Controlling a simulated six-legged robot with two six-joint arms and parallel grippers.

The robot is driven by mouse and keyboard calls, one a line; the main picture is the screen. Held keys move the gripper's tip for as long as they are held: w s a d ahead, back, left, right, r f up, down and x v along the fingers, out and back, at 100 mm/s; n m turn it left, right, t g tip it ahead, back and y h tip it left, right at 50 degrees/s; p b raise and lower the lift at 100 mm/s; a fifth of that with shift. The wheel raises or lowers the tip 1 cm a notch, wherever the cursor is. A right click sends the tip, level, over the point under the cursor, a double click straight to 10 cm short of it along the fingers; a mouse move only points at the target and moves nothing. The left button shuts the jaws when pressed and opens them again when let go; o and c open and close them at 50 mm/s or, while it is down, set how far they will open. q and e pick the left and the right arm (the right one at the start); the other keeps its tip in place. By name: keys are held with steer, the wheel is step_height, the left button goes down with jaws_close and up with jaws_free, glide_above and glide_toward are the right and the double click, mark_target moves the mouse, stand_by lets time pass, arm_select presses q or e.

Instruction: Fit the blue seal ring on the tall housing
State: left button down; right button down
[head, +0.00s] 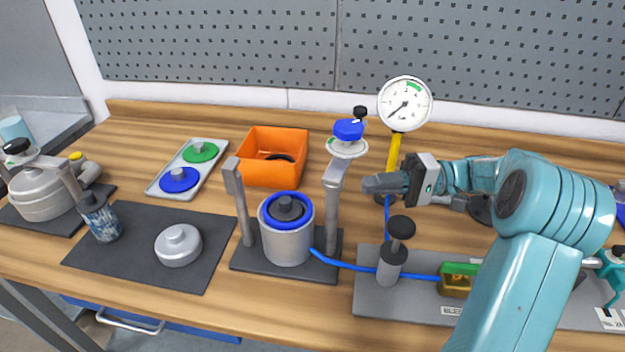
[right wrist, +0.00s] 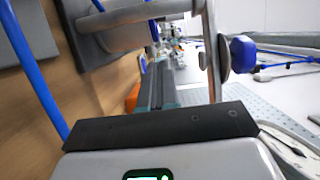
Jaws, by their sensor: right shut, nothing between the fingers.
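The tall housing (head: 287,245) is a grey cylinder standing upright between two grey posts on a dark base plate. The blue seal ring (head: 268,214) lies at its top, around a dark hub; I cannot tell how deep it sits. My right gripper (head: 368,184) is shut and empty, to the right of the housing and apart from it, beyond the right post. Its closed fingers (right wrist: 156,85) point away in the right wrist view, where I cannot make out the ring. My left gripper is not in view.
A post (head: 333,215) carrying a disc and blue knob (head: 348,129) stands close left of my right gripper. A gauge (head: 405,103) rises behind. An orange bin (head: 262,178), a tray (head: 215,152) with green and blue lids, and a dark mat (head: 135,262) lie left. A blue hose (head: 345,265) runs in front.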

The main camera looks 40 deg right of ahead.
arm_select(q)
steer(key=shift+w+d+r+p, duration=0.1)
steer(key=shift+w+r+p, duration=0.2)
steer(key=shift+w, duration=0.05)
arm_select(e)
steer(key=x, duration=0.9)
steer(key=shift+w+a+f, duration=0.15)
steer(key=shift+w+a, duration=0.1)
steer(key=shift+w, duration=0.1)
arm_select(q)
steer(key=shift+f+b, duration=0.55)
arm_select(e)
steer(key=shift+s+a+f, duration=0.1)
steer(key=shift+s+a, duration=0.1)
steer(key=shift+a, duration=0.45)
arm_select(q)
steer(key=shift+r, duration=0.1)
